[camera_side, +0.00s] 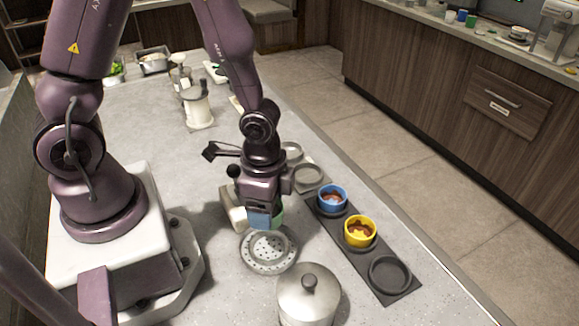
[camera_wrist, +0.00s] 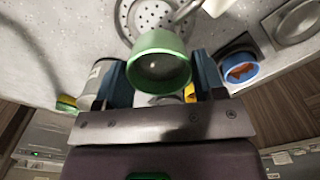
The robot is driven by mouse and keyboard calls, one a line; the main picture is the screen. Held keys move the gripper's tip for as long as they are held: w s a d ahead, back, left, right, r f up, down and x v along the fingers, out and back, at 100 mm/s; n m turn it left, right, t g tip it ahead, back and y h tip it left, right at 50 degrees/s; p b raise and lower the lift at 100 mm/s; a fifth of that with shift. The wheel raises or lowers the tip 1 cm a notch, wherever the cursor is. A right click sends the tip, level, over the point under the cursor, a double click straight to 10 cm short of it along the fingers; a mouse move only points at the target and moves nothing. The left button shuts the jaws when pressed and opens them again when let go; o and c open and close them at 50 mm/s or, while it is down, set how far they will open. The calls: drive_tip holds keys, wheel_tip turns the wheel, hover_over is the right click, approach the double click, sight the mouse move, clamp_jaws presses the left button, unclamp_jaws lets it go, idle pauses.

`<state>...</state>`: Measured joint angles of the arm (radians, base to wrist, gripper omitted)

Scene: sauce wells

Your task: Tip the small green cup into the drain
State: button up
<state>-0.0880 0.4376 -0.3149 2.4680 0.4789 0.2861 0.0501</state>
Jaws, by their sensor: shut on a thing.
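My gripper (camera_side: 262,219) is shut on the small green cup (camera_wrist: 158,70), which sits between its two blue fingers. In the side view the green cup (camera_side: 278,216) is mostly hidden behind a finger. The wrist view looks into its open mouth; the inside is green with a pale spot, and I cannot tell what it holds. How far the cup is tilted is unclear. The round perforated drain (camera_side: 268,266) lies just below and in front of the gripper in the side view. It also shows beyond the cup in the wrist view (camera_wrist: 125,14).
A dark rack (camera_side: 378,288) right of the drain holds a blue cup (camera_side: 332,197) and a yellow cup (camera_side: 360,230), both with reddish-brown contents; its front well is empty. A lidded pot (camera_side: 308,300) stands close in front of the drain. A pale object (camera_side: 232,208) is beside the gripper.

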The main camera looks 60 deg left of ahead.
drive_tip(key=shift+s+d+f+m, duration=0.2)
drive_tip(key=shift+s+d+m, duration=0.05)
drive_tip(key=shift+s+m, duration=0.15)
drive_tip(key=shift+w+d+f, duration=0.15)
drive_tip(key=shift+w+f, duration=0.05)
drive_tip(key=shift+f, duration=3.2)
drive_tip(key=shift+f, duration=0.3)
drive_tip(key=o, duration=1)
drive_tip(key=shift+r, duration=4.05)
